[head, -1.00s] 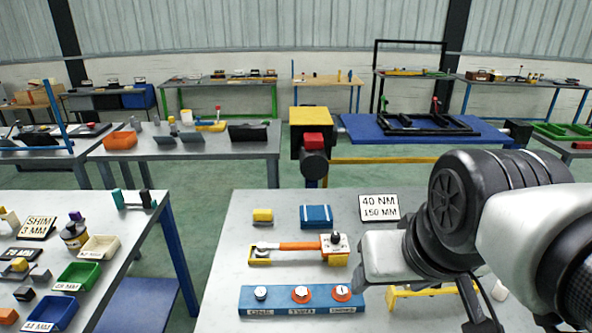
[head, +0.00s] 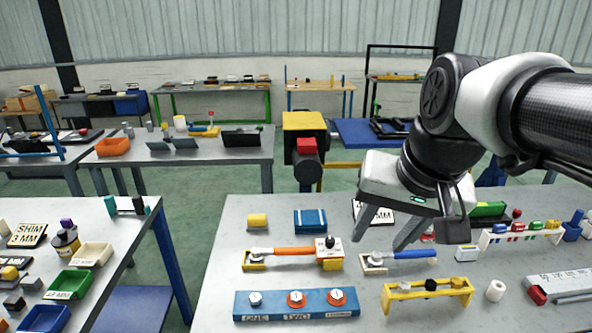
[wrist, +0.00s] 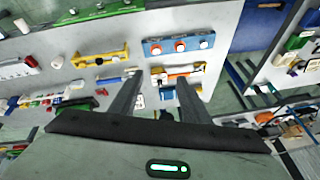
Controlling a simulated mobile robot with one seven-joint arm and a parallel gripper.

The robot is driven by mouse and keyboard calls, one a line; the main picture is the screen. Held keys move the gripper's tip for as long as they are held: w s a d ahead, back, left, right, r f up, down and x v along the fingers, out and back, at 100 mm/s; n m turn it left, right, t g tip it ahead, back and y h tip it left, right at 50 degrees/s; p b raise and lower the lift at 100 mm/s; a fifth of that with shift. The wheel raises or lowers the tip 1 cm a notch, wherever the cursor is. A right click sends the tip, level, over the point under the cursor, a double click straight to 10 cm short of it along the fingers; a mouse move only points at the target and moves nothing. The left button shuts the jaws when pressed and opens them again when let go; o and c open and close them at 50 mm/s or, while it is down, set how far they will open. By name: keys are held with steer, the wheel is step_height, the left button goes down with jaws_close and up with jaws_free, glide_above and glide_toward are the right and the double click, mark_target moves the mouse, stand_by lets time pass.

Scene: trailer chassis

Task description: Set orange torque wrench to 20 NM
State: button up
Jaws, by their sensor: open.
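The orange torque wrench (head: 285,251) lies on yellow supports on the grey table, its dial block (head: 330,250) at its right end. It also shows in the wrist view (wrist: 182,72), just beyond my fingers. The scale reading on it is too small to tell. My gripper (head: 388,228) is open and empty, pointing down above the table, to the right of the orange wrench and above the blue-handled wrench (head: 410,254). Both fingers show in the wrist view (wrist: 158,84). A sign (head: 374,212), mostly hidden behind my gripper, stands at the back; earlier it read 40 NM, 150 MM.
A blue block with knobs (head: 297,304) lies in front of the orange wrench. A yellow stand (head: 428,291) and white cylinder (head: 495,291) are to its right.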

steer(key=w+d+r+m+g, duration=0.25)
steer(key=w+m, duration=0.25)
steer(key=w, duration=0.8)
steer(key=m+g+h+b, duration=0.1)
steer(key=m+h+b, duration=0.15)
steer(key=m, duration=0.45)
glide_above(330, 239)
steer(key=s, duration=0.4)
step_height(330, 239, down, 10)
steer(key=w+a+f+m+h, duration=0.1)
steer(key=w+a+f+h, duration=0.2)
steer(key=a+f, duration=0.5)
steer(key=shift+g, duration=0.45)
steer(key=b+x, duration=0.2)
steer(key=x, duration=1.6)
steer(key=shift+w, duration=0.15)
steer(key=c, duration=1)
steer(key=shift+c, duration=0.2)
